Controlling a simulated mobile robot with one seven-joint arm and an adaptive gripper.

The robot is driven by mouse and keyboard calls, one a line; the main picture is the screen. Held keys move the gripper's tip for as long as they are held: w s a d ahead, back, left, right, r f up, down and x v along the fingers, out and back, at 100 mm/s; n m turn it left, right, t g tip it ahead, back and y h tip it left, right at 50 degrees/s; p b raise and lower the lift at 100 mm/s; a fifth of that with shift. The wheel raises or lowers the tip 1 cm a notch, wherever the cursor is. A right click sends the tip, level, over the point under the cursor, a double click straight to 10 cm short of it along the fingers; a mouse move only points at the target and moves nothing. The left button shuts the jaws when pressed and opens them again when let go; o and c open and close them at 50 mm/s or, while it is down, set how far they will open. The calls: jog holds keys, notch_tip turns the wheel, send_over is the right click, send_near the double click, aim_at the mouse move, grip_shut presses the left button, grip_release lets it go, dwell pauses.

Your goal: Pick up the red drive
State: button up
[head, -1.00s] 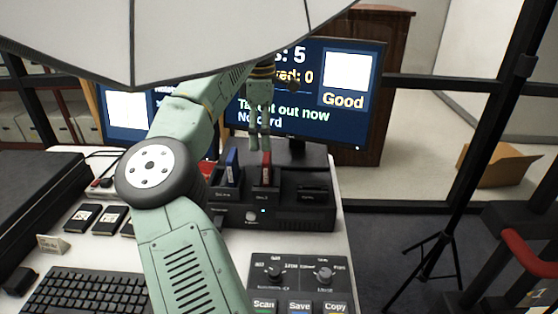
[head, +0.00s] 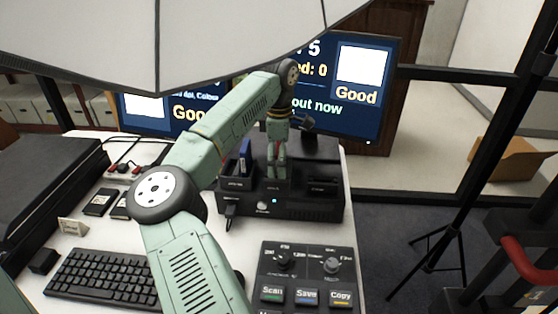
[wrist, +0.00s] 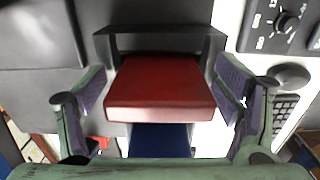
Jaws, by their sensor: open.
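The red drive (wrist: 160,88) sits in a slot of the black dock (head: 300,208). In the wrist view it lies between the two open fingers of my gripper (wrist: 165,98), with a gap on each side. In the head view my gripper (head: 277,168) points down over the dock's middle slot and hides most of the red drive. A blue drive (head: 245,158) stands in the slot to the left, and its blue face (wrist: 158,140) also shows below the red drive in the wrist view.
A control panel (head: 308,272) with Scan, Save and Copy buttons lies in front of the dock. A keyboard (head: 100,280) is at the lower left, with dark cartridges (head: 100,202) behind it. Monitors (head: 358,85) stand behind the dock. A pale umbrella-like panel (head: 190,40) hangs above.

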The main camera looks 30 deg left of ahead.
jog(key=shift+c, duration=0.3)
jog(key=c, duration=1.2)
jog(key=shift+c, duration=0.6)
jog(key=shift+r, duration=0.15)
